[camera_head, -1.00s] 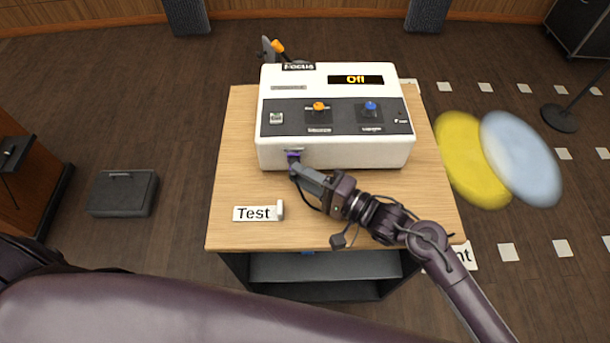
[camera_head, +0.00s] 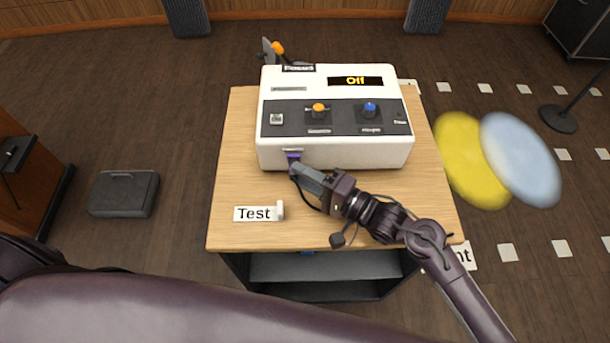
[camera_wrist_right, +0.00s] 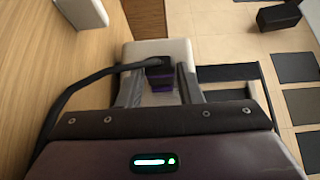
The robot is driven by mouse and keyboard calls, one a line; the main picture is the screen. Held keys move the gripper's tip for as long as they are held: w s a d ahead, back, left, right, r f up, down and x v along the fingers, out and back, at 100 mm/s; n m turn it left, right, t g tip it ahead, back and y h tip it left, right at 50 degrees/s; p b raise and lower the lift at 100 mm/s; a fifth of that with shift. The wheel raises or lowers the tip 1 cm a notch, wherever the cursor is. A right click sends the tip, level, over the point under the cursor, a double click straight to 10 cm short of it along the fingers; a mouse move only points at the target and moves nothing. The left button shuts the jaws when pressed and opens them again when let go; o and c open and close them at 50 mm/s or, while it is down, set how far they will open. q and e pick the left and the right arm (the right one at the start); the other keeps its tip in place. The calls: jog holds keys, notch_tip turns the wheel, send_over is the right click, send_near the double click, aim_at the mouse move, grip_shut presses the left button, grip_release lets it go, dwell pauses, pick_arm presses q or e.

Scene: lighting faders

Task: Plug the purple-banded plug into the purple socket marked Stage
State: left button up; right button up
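The white console (camera_head: 270,90) stands on the wooden table, and a purple socket (camera_head: 293,155) shows low on its front at the left. My right gripper (camera_head: 297,169) is right in front of that socket. In the right wrist view the dark plug with a purple band (camera_wrist_right: 160,82) sits between the fingers of my right gripper, which look shut on it. Its black cable (camera_wrist_right: 85,83) runs off to the left. The plug points at the console front; whether it is seated in the socket is hidden. My left gripper is not in view.
A Test sign (camera_head: 256,213) lies on the table (camera_head: 235,180) left of my right arm. The console has an orange knob (camera_head: 318,108), a blue knob (camera_head: 370,109) and a display reading Off (camera_head: 355,81). The front left of the table is mostly clear.

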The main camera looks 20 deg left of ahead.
jog(key=o, duration=0.5)
jog(key=shift+w, duration=0.25)
jog(key=shift+s, duration=0.1)
